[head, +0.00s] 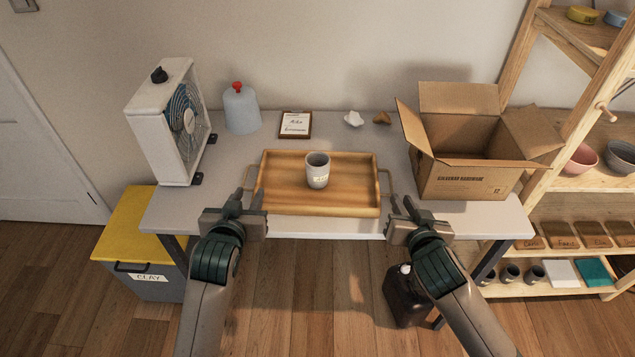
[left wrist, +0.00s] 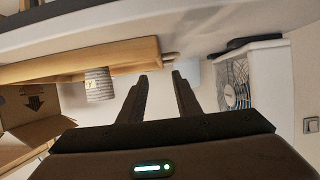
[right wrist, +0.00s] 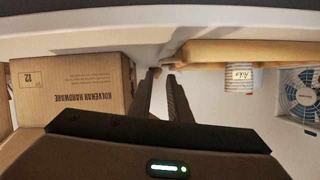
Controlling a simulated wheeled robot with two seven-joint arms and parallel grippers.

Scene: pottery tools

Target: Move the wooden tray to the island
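My left gripper (head: 248,198) is open at the tray's left end, near the left handle (head: 247,178). In the left wrist view the tray edge (left wrist: 110,56) and its handle (left wrist: 170,57) lie just beyond the fingertips. My right gripper (head: 398,206) is open at the right end, near the right handle (head: 387,182). The right wrist view shows the tray (right wrist: 205,54) beyond its fingertips. No island is visible.
A yellow-lidded clay bin (head: 135,225) is at left, a shelf (head: 560,190) at right.

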